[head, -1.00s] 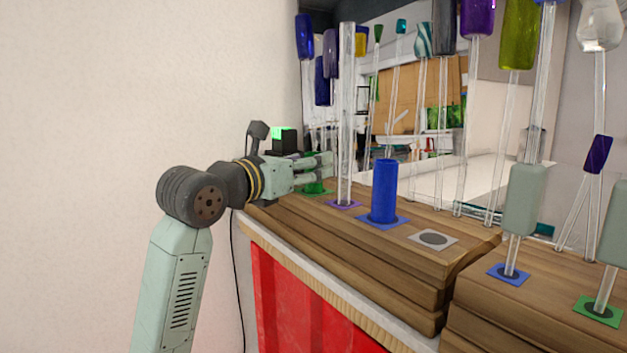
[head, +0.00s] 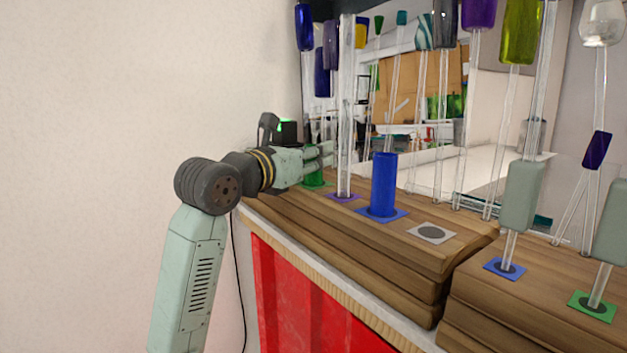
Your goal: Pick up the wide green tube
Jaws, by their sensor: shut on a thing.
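The wide green tube (head: 314,180) is at the far left end of the wooden block, mostly hidden by my fingers; a short green part shows just below them. My gripper (head: 320,154) reaches in from the left and is shut on the tube. Whether the tube's bottom touches the block is too small to tell.
A clear glass rod (head: 345,150) stands on a purple pad just right of my gripper. A wide blue tube (head: 383,185) stands on a blue pad further right. A grey pad (head: 432,233) is empty. Several tall rods with coloured tops stand behind and right. A white wall (head: 120,120) is at the left.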

